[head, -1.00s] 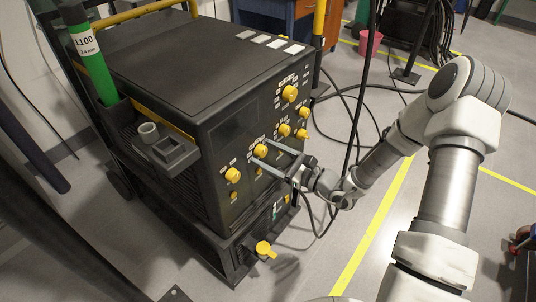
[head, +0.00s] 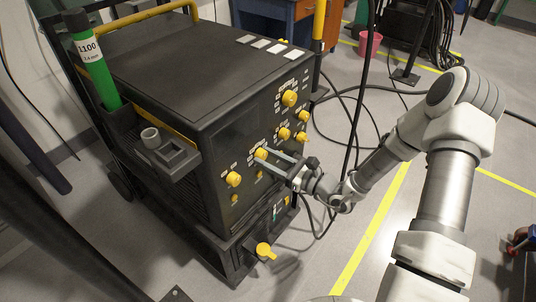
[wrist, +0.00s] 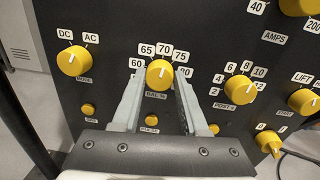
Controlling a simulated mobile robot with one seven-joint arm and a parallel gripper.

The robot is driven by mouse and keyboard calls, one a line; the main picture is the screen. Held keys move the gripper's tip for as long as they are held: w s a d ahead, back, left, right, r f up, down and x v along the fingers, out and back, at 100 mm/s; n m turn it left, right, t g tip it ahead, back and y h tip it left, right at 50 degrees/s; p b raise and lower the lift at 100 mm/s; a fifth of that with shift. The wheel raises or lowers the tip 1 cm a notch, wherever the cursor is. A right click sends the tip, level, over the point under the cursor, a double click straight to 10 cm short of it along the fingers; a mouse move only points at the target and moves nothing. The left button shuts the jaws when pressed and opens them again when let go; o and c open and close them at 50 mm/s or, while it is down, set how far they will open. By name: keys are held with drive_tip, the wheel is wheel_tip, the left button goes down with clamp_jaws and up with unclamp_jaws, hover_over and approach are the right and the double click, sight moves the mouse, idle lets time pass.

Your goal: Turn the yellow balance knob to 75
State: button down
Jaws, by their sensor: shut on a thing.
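The yellow balance knob (wrist: 159,73), marked BAL %, sits on the dark front panel with labels 60, 65, 70, 75 and 80 around it. It points roughly up, near 70; I cannot read its exact setting. My gripper (wrist: 158,82) has one finger on each side of the knob and is shut on it. In the head view, my gripper (head: 268,157) reaches the same knob (head: 261,154) from the right, and its fingers partly hide the panel there.
A larger amps knob (head: 289,98) is higher on the panel. A yellow handle (head: 265,250) sticks out low on the cart. Cables lie on the floor at right.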

drive_tip(key=m+p, duration=0.3)
drive_tip(key=shift+r+m, duration=0.1)
drive_tip(key=shift+m, duration=0.3)
drive_tip(key=shift+m+p, duration=0.9)
drive_tip(key=shift+m, duration=0.2)
drive_tip(key=shift+f, duration=0.2)
drive_tip(key=shift+c, duration=2.2)
unclamp_jaws()
drive_tip(key=p+v, duration=0.2)
drive_tip(key=v, duration=1.5)
drive_tip(key=shift+s, duration=0.25)
drive_tip(key=shift+d, duration=0.1)
